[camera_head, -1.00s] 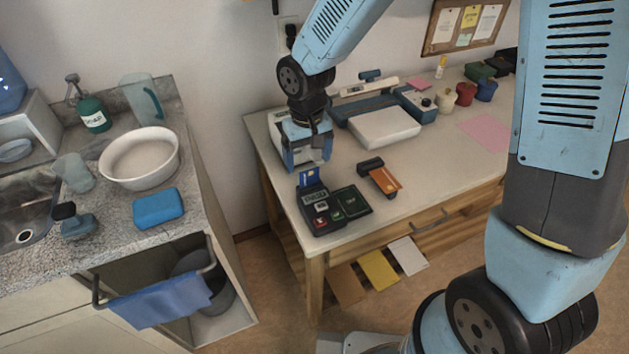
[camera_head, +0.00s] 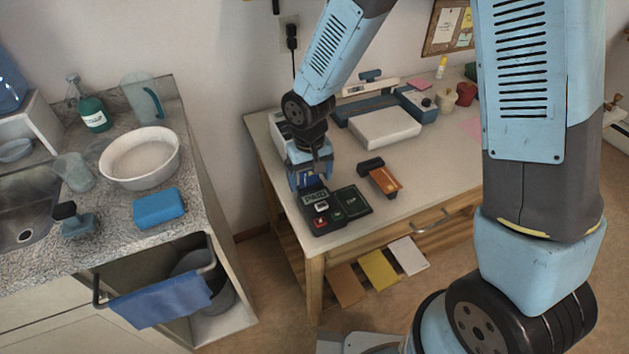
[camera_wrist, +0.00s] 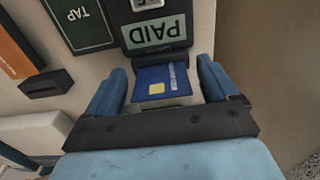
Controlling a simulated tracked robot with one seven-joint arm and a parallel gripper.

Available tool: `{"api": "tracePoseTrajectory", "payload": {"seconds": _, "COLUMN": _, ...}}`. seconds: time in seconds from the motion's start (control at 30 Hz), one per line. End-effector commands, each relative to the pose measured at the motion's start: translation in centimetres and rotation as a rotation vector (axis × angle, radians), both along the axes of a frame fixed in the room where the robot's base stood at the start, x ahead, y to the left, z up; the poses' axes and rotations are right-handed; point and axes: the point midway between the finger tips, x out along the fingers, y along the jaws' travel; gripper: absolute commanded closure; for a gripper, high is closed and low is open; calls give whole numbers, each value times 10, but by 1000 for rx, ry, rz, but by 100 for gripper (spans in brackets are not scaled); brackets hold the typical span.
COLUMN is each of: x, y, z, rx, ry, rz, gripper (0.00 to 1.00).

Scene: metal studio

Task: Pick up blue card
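The blue card (camera_wrist: 162,82) stands in the slot at the end of a dark card terminal (camera_head: 336,219) marked PAID. In the wrist view the card has a yellow chip and lies between the two blue fingers of my gripper (camera_wrist: 160,92). The fingers are open, with a gap on either side of the card. In the head view my gripper (camera_head: 307,183) is over the terminal's back end and the card is mostly hidden behind it.
An orange card (camera_head: 386,181) sits in a dark holder (camera_head: 370,166) right of the terminal. A white scale-like device (camera_head: 385,128) is behind. The table's left edge is close to my gripper. A sink counter (camera_head: 120,220) stands further left.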

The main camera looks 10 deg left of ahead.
Motion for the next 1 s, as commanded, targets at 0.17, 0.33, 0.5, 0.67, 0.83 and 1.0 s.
{"api": "tracePoseTrajectory", "payload": {"seconds": 0.17, "x": 0, "y": 0, "z": 0, "rx": 0, "ry": 0, "rz": 0, "gripper": 29}}
{"api": "tracePoseTrajectory", "payload": {"seconds": 0.33, "x": 0, "y": 0, "z": 0, "rx": 0, "ry": 0, "rz": 0, "gripper": 45}}
{"api": "tracePoseTrajectory", "payload": {"seconds": 0.5, "x": 0, "y": 0, "z": 0, "rx": 0, "ry": 0, "rz": -1, "gripper": 62}}
{"api": "tracePoseTrajectory", "payload": {"seconds": 0.67, "x": 0, "y": 0, "z": 0, "rx": 0, "ry": 0, "rz": -1, "gripper": 76}}
{"api": "tracePoseTrajectory", "payload": {"seconds": 0.83, "x": 0, "y": 0, "z": 1, "rx": 0, "ry": 0, "rz": -1, "gripper": 76}}
{"api": "tracePoseTrajectory", "payload": {"seconds": 1.0, "x": 1, "y": 0, "z": 11, "rx": 2, "ry": -1, "rz": -1, "gripper": 76}}
